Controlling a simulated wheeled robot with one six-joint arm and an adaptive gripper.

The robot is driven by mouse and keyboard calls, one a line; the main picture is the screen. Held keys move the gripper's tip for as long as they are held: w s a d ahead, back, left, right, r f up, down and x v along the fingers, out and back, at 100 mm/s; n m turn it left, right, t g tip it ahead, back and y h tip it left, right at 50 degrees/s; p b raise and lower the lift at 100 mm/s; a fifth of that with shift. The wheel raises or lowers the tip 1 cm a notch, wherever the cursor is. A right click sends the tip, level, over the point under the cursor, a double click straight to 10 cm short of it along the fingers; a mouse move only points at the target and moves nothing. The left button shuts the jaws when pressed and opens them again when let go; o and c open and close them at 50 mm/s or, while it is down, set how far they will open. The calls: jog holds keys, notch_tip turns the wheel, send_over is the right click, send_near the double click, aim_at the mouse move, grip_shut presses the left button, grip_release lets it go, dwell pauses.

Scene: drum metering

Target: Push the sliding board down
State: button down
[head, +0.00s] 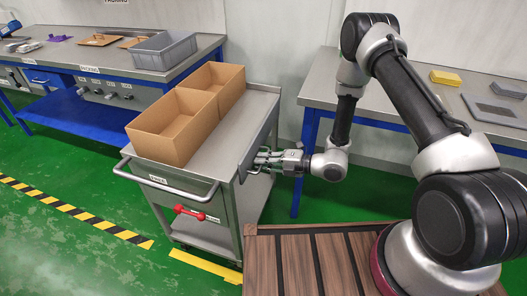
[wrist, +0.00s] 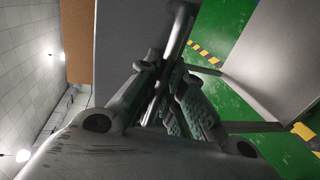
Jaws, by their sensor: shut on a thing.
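The sliding board, a dark grey upright panel (head: 262,137), stands along the right side of the metal cart (head: 240,115), its upper edge around the level of the cart top. In the wrist view, the fingers of my gripper (wrist: 168,95) close around a grey edge or bar (wrist: 180,25) that runs up and away. The exact contact is partly hidden by the fingers.
Two open cardboard boxes (head: 172,128) stand on the cart. The cart has a front handle (head: 165,183) and a red handle (head: 190,213). A workbench (head: 385,112) stands behind my arm. Yellow floor markings (head: 205,266) lie below the cart. Green floor is open at left.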

jog(key=shift+f, duration=1.35)
jog(key=c, duration=1.6)
grip_release()
jog(key=shift+f, duration=0.1)
jog(key=shift+o, duration=0.4)
jog(key=v, duration=1.2)
